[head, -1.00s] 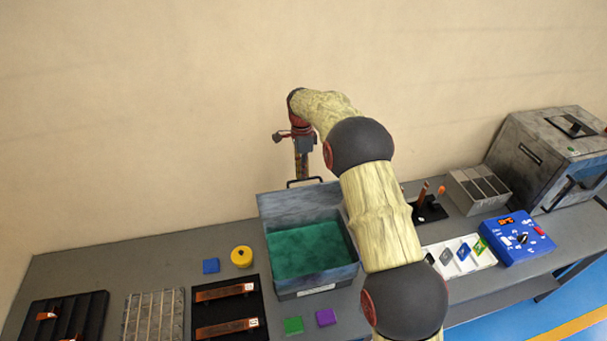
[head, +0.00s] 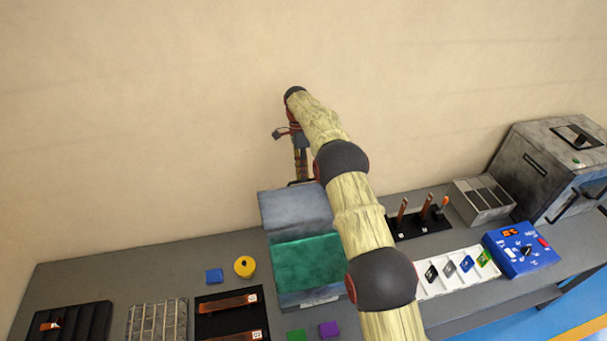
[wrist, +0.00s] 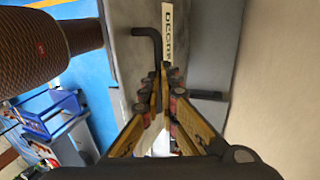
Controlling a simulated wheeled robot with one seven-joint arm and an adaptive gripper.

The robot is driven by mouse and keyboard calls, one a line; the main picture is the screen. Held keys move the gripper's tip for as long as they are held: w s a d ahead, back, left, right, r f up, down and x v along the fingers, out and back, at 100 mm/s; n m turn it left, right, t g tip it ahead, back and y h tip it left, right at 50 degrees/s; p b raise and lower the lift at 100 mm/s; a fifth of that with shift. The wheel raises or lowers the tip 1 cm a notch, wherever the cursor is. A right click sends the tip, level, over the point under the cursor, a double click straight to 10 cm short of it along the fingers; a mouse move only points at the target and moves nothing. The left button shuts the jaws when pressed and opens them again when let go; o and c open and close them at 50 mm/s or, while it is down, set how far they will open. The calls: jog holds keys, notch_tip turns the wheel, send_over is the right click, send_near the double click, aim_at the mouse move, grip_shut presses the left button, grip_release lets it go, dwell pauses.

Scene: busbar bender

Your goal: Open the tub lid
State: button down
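The grey tub (head: 310,301) stands on the bench with green showing inside. Its grey lid (head: 288,210) is raised at the back edge and leans back toward the wall. My gripper (head: 300,181) is at the top edge of the lid, where the handle is mostly hidden. In the wrist view, the black bent handle (wrist: 147,33) runs down between the fingertips of my gripper (wrist: 162,90), which are close together around it. A lettered label (wrist: 168,30) lies beyond the handle.
Green (head: 296,335) and purple (head: 329,329) blocks lie in front. A white card tray (head: 455,270) and blue control box (head: 520,249) are to the right. The wall is close behind.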

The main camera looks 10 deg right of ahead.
jog(key=c, duration=2.4)
grip_release()
jog(key=shift+x, duration=1.4)
jog(key=shift+o, duration=1.8)
jog(key=shift+w+f, duration=0.1)
jog(key=shift+w, duration=0.35)
jog(key=shift+o, duration=0.6)
jog(key=v, duration=0.8)
